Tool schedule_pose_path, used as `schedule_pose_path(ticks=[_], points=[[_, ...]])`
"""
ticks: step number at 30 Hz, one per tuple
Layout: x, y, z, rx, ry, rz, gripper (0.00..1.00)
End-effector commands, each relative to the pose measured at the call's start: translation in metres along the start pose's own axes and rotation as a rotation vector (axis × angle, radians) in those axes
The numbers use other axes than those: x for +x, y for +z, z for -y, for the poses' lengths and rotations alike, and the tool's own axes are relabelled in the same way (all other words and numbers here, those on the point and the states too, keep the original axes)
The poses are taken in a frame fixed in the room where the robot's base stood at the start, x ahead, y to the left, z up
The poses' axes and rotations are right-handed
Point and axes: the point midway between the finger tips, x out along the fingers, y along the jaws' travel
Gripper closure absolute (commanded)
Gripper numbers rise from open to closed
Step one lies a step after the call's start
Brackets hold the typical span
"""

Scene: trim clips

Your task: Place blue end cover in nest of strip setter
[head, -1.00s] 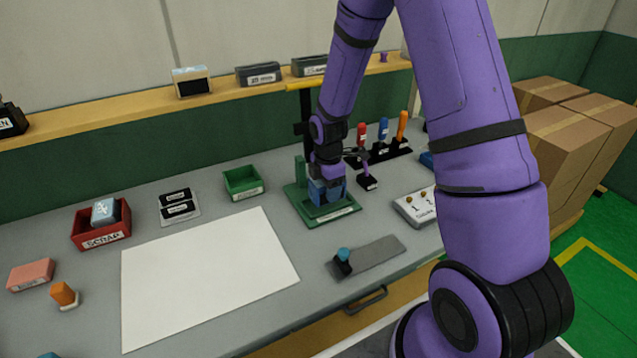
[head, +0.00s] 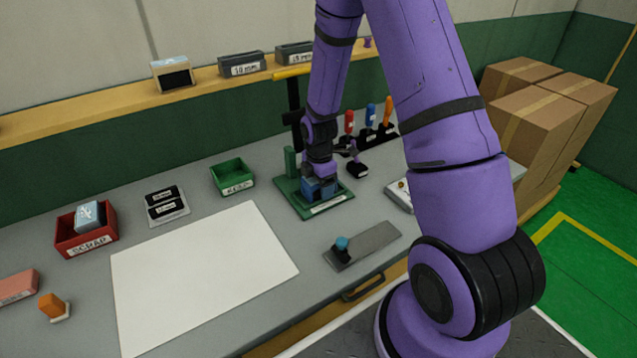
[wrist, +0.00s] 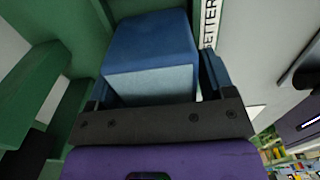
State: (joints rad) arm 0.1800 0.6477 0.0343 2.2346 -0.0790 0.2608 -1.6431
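The blue end cover (wrist: 152,60) is a blue block with a paler near face, seen between my gripper's two dark fingers in the wrist view. My gripper (head: 319,186) points down over the green strip setter (head: 329,207) and is shut on the cover, low over the setter's base. The setter has a green post (head: 290,162) on its left and a label along its front edge. The nest is hidden under the cover and gripper. I cannot tell whether the cover touches its floor.
A black column with a yellow handle (head: 293,72) stands close behind my gripper. A small dark block (head: 357,169) sits right of the setter. A grey plate with a blue knob (head: 341,243) lies in front. A white sheet (head: 205,275) and green bin (head: 232,176) are to the left.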

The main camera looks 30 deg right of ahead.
Motion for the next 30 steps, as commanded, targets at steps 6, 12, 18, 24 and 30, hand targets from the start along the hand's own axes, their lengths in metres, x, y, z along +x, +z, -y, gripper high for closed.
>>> schedule_pose_path(ticks=[6, 12, 18, 24, 30], points=[[0.0, 0.0, 0.0, 0.0, 0.0, 0.0, 0.15], [-0.005, 0.0, 0.0, 0.0, 0.002, 0.0, 0.15], [-0.03, 0.0, -0.001, 0.001, 0.005, 0.0, 0.15], [-0.067, 0.001, -0.001, 0.001, 0.005, 0.001, 0.15], [-0.1, 0.0, -0.001, 0.001, 0.004, 0.001, 0.15]])
